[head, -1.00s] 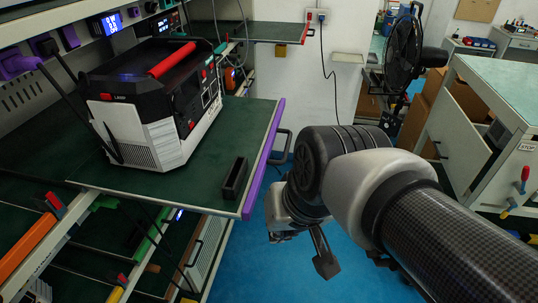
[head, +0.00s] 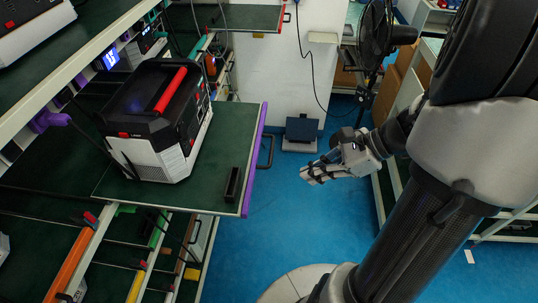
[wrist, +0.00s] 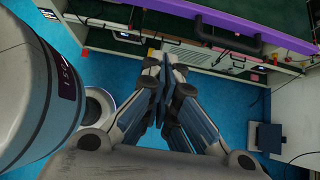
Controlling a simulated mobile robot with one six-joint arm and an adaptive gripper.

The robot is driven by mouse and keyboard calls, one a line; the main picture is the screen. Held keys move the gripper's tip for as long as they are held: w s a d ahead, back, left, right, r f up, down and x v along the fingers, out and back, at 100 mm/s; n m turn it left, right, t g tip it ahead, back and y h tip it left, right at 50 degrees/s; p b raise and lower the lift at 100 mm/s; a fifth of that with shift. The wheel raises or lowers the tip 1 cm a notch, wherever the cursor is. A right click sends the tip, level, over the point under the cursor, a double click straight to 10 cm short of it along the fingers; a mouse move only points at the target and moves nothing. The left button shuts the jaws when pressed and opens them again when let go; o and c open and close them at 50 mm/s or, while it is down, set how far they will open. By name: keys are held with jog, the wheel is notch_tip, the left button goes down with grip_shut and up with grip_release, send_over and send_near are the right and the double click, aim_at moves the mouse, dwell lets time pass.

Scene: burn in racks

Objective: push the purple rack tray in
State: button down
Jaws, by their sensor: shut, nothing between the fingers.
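The purple rack tray, a dark green shelf with a purple front edge (head: 254,160), sticks out of the rack on the left in the head view. Its black handle (head: 266,152) stands out from that edge. A black and white device with a red handle (head: 155,125) and a small black holder (head: 232,184) stand on it. My gripper (head: 306,175) is shut and empty, right of the purple edge, apart from it, pointing left. In the wrist view, the shut fingertips (wrist: 163,62) lie below the purple edge (wrist: 205,20) and handle (wrist: 226,38). The tray's inner end is hidden.
A red-edged tray (head: 240,17) sticks out farther back. Orange-edged (head: 75,255), green-edged and yellow-edged trays lie lower in the rack. A scale-like box (head: 301,130) stands on the floor by the wall, with a fan (head: 376,45) to its right. Blue floor (head: 250,240) is clear.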

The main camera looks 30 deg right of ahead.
jog(key=w+a+r+b+x, duration=0.1)
jog(key=r+x, duration=0.1)
jog(key=x, duration=1)
jog(key=shift+w+a+f+b, duration=0.2)
jog(key=shift+a+b, duration=0.1)
jog(key=shift+a, duration=0.2)
jog(key=shift+w, duration=0.1)
